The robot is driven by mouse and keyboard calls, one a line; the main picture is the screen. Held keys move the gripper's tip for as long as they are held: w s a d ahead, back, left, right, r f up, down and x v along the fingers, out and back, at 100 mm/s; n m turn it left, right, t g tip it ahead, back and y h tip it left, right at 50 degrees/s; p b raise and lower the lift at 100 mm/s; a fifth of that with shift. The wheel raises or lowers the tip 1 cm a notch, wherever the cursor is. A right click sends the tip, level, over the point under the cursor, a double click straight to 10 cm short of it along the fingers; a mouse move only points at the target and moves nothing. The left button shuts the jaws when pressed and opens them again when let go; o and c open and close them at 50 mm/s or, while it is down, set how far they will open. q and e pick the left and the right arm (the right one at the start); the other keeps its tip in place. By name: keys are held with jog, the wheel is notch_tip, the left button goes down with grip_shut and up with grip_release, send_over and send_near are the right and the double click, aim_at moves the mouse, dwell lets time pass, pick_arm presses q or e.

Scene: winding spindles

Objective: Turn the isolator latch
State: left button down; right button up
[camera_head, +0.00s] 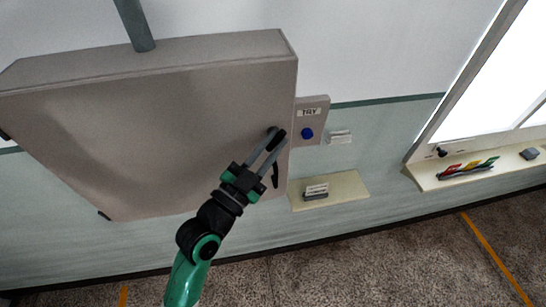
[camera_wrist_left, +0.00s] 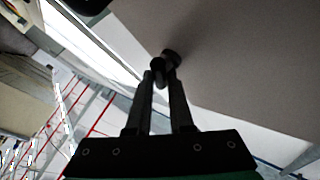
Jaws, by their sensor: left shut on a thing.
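A large grey cabinet (camera_head: 150,130) hangs on the wall, its door closed. My left gripper (camera_head: 277,136) reaches up to the right edge of the door. Its fingers are shut on a small dark latch (camera_head: 271,131), largely hidden by the fingertips. In the left wrist view, the black latch knob (camera_wrist_left: 168,56) sits at the tips of my left gripper (camera_wrist_left: 159,75), against the grey door. A black handle (camera_head: 275,176) is on the door just below the fingers. My right gripper is not in view.
Right of the cabinet is a small panel (camera_head: 319,112) labelled TRY with a blue button (camera_head: 307,133). A cream shelf (camera_head: 345,188) holding a small block is below it. A windowsill (camera_head: 430,180) with coloured items is at the right.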

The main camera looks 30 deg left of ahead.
pick_arm(q)
jog(key=shift+f+n+t+y+b, duration=0.3)
jog(key=shift+f+n+t+b, duration=0.25)
jog(key=shift+n+t+b, duration=0.5)
jog(key=shift+r+n+y+b, duration=0.15)
jog(key=shift+n+y+b, duration=0.2)
jog(key=shift+n, duration=0.1)
jog(key=shift+d+r+n+t, duration=0.1)
jog(key=shift+r+n+t, duration=0.05)
jog(key=shift+n+t, duration=0.3)
jog(key=n+t+y+p, duration=0.1)
jog(key=p, duration=0.2)
jog(key=shift+d+r+n, duration=0.1)
jog(key=shift+r+n, duration=0.15)
jog(key=shift+r, duration=0.15)
jog(key=shift+f+n+y+p, duration=0.2)
jog(key=shift+n+y+p, duration=0.15)
jog(key=shift+n+y, duration=0.15)
jog(key=shift+f+n+t+y, duration=0.2)
jog(key=shift+n+t+y, duration=0.4)
jog(key=shift+n+y, duration=0.5)
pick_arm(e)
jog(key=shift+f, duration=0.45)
pick_arm(q)
jog(key=c, duration=1.1)
grip_release()
